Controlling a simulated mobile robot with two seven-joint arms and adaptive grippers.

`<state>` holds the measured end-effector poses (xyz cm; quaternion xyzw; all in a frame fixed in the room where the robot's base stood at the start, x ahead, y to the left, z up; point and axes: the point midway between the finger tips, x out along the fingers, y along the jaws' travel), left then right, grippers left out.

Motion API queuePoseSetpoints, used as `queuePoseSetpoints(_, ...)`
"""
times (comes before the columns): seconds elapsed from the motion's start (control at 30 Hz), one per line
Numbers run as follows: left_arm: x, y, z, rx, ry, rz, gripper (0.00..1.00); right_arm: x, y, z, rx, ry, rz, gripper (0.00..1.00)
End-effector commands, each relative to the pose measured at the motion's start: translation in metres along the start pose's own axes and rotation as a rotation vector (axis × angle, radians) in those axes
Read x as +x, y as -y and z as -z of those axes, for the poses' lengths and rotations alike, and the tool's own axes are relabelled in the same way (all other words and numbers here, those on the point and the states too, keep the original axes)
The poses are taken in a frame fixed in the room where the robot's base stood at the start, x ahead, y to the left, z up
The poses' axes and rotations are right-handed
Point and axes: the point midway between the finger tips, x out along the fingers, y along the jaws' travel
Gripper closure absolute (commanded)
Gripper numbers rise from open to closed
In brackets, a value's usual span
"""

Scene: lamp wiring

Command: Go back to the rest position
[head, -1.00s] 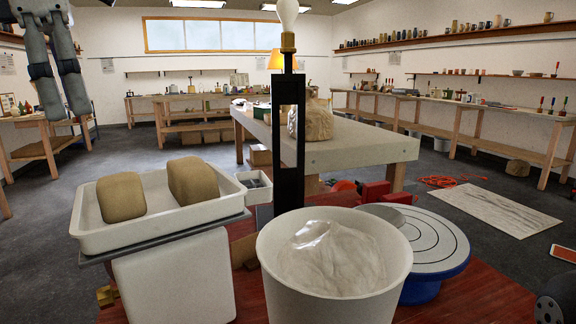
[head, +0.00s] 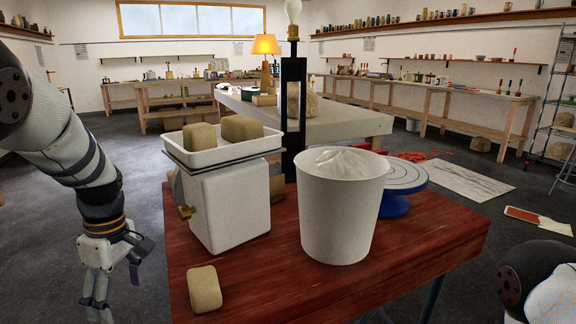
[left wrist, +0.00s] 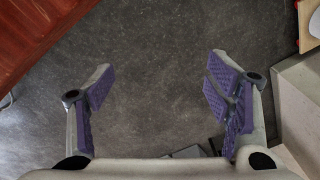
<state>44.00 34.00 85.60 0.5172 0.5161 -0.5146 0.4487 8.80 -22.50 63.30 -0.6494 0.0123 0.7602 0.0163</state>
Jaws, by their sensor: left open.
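My left gripper (head: 96,312) hangs at the lower left in the head view, left of the red table (head: 345,295), with its fingers pointing down. In the left wrist view its purple-padded fingers (left wrist: 161,78) are spread wide. Nothing is between them but grey floor. Part of my right arm (head: 540,285) shows at the bottom right; its gripper is out of view. A black lamp post (head: 293,105) stands upright behind the white bucket. A white bulb (head: 293,10) sits on its brass socket. The post's foot is hidden.
On the red table stand a white bucket (head: 338,215), a white container with a tray (head: 205,158) of clay blocks, and a blue-based turntable (head: 403,177). A loose clay block (head: 204,289) lies near the front left edge. Floor left of the table is open.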

Motion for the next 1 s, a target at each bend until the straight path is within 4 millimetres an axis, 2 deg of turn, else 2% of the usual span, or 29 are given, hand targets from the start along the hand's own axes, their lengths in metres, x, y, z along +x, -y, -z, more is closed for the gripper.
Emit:
queuePoseSetpoints(0.03,0.045,0.020,-0.010,0.117,-0.009,0.030,0.27,-0.002,0.000,0.000,0.000,-0.001,0.001,0.52)
queuePoseSetpoints(0.1,0.105,0.052,-0.026,0.313,-0.020,0.054,0.27,-0.002,0.000,-0.001,-0.001,0.000,0.001,0.52)
queuePoseSetpoints(0.17,0.151,0.088,-0.043,0.488,-0.019,0.073,0.27,-0.002,0.000,-0.001,-0.001,-0.001,0.001,0.52)
queuePoseSetpoints(0.2,0.177,0.116,-0.055,0.612,-0.013,0.083,0.27,-0.002,0.000,-0.001,-0.001,-0.001,0.001,0.52)
queuePoseSetpoints(0.27,0.208,0.161,-0.076,0.797,0.006,0.093,0.27,-0.002,0.000,0.000,-0.001,-0.002,0.001,0.52)
queuePoseSetpoints(0.3,0.223,0.192,-0.090,0.919,0.024,0.093,0.27,-0.002,0.000,0.000,-0.001,-0.002,0.001,0.52)
queuePoseSetpoints(0.4,0.240,0.261,-0.122,1.182,0.075,0.076,0.27,-0.002,0.000,0.000,-0.001,-0.002,0.001,0.52)
queuePoseSetpoints(0.5,0.238,0.307,-0.145,1.360,0.115,0.044,0.27,-0.002,0.000,0.000,-0.001,-0.002,0.001,0.52)
queuePoseSetpoints(0.53,0.237,0.315,-0.149,1.396,0.124,0.035,0.27,-0.002,0.000,0.000,-0.001,-0.002,0.001,0.52)
queuePoseSetpoints(0.63,0.233,0.330,-0.158,1.462,0.136,0.015,0.27,-0.002,0.000,0.000,-0.001,-0.002,0.001,0.52)
queuePoseSetpoints(1.0,0.233,0.329,-0.158,1.470,0.132,0.010,0.27,-0.002,0.000,0.000,-0.001,-0.002,0.001,0.52)
